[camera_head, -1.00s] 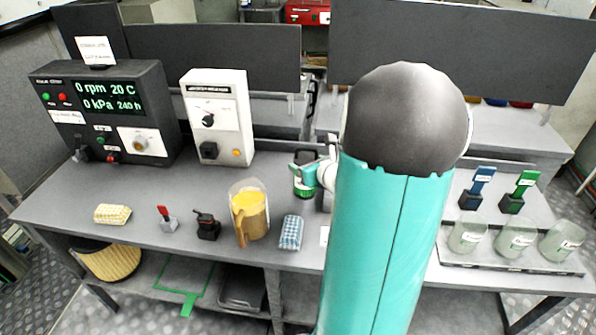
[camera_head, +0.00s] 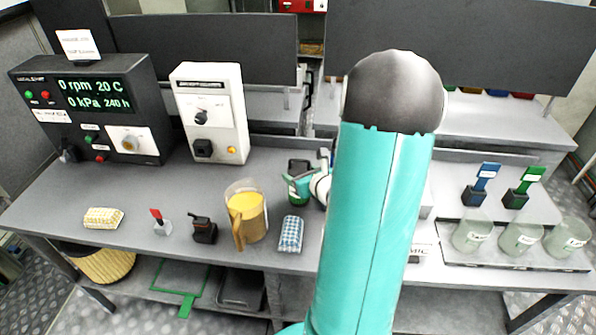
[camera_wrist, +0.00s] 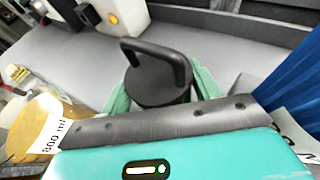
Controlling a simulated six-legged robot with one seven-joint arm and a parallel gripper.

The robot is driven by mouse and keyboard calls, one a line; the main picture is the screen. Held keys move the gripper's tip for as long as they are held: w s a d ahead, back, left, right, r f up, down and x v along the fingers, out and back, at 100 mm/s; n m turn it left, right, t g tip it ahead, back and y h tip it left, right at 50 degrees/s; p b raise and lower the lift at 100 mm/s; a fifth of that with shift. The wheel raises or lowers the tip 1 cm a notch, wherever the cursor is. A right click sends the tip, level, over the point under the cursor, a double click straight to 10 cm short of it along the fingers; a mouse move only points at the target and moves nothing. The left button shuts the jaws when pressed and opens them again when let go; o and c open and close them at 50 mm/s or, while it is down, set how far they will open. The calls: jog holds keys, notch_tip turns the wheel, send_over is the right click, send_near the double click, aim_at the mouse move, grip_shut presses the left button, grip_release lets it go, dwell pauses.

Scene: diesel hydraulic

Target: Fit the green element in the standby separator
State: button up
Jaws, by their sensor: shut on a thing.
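My gripper (camera_wrist: 160,95) has its pale green fingers around a black cylinder with a loop handle (camera_wrist: 157,82) in the wrist view. In the head view my gripper (camera_head: 306,187) is at the mid-bench, left of my arm. A blue pleated element (camera_wrist: 296,70) stands at the right of the wrist view. My arm hides much of the bench centre in the head view, and I cannot identify the standby separator.
A measuring jug (camera_head: 246,217) of yellow liquid and a blue checked cloth (camera_head: 290,234) stand in front of my gripper. Blue (camera_head: 482,185) and green (camera_head: 523,187) tagged levers and clear jars (camera_head: 520,238) are at right.

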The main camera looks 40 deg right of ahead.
jog(key=shift+w+a, duration=0.1)
jog(key=shift+w, duration=0.1)
jog(key=shift+s, duration=0.2)
jog(key=o, duration=0.6)
jog(key=shift+w+f, duration=0.1)
jog(key=shift+f, duration=0.1)
jog(key=o, duration=0.5)
jog(key=shift+r, duration=0.1)
jog(key=shift+r, duration=0.15)
